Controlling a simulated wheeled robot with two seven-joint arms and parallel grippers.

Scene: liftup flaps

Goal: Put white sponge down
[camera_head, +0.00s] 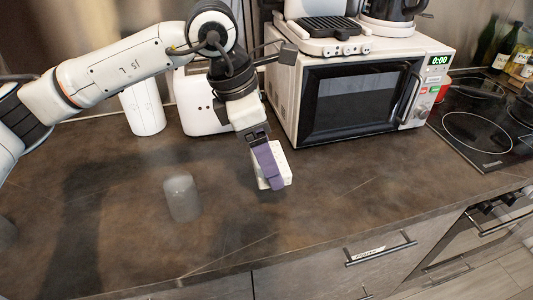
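The white sponge (285,167) is a small pale block in the middle of the head view, in front of the microwave. My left gripper (268,166) comes down from above and is shut on it. A purple strip on the gripper covers part of the sponge's near side. The sponge is tilted and over the dark brown counter (330,205). I cannot tell whether its lower edge touches the counter. My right gripper is not in view.
A clear glass (182,198) stands left of the sponge. Behind are a white cylinder (143,108), a white appliance (196,112) and a microwave (350,98). A black hob (485,125) is at right. The counter's front centre is free.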

